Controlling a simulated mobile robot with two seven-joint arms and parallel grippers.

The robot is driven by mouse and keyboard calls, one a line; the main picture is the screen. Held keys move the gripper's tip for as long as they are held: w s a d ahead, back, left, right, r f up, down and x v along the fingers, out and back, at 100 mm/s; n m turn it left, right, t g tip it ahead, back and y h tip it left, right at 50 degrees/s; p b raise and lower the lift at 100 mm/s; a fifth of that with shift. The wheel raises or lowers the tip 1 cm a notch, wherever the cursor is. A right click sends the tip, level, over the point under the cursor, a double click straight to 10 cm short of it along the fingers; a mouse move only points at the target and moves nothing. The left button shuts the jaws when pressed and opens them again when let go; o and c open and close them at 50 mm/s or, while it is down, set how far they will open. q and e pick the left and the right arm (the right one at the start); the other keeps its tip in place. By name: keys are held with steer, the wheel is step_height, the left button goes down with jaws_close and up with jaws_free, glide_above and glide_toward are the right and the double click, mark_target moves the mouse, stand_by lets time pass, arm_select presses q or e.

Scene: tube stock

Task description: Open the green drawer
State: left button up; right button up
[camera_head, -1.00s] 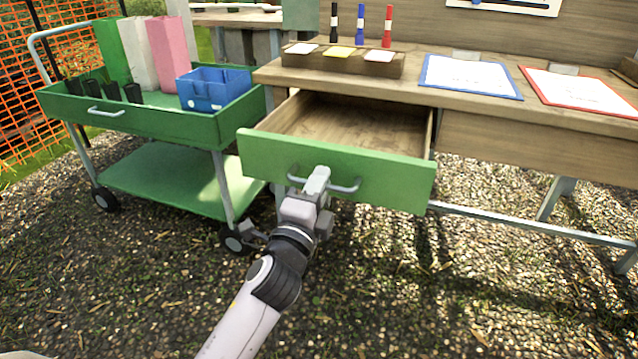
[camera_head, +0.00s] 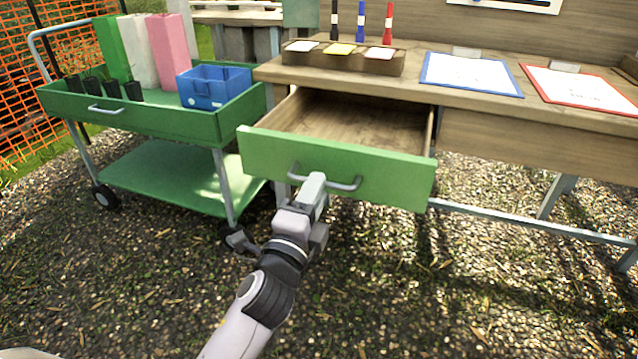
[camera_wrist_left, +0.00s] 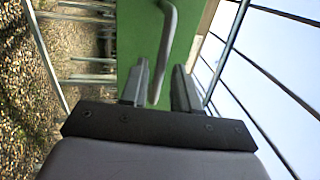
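The green drawer (camera_head: 390,178) under the wooden table is pulled out, and its wooden inside shows empty. Its grey bar handle (camera_head: 343,184) is on the front. My left gripper (camera_head: 313,182) is at the left part of this handle, in front of it. In the left wrist view the fingers of my left gripper (camera_wrist_left: 162,80) stand apart. The handle (camera_wrist_left: 168,50) shows between and beyond them, with a gap on both sides, against the green front (camera_wrist_left: 133,45). My right gripper is not in view.
A green cart (camera_head: 150,122) with a blue box (camera_head: 212,88) and dark pots stands at the left, close to the drawer. The table (camera_head: 440,98) holds a marker block (camera_head: 343,60) and two clipboards. Gravel ground in front is clear.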

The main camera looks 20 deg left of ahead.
arm_select(q)
steer(key=shift+s+f, duration=0.2)
steer(key=shift+s, duration=0.85)
steer(key=shift+s+f, duration=0.2)
steer(key=shift+s, duration=0.85)
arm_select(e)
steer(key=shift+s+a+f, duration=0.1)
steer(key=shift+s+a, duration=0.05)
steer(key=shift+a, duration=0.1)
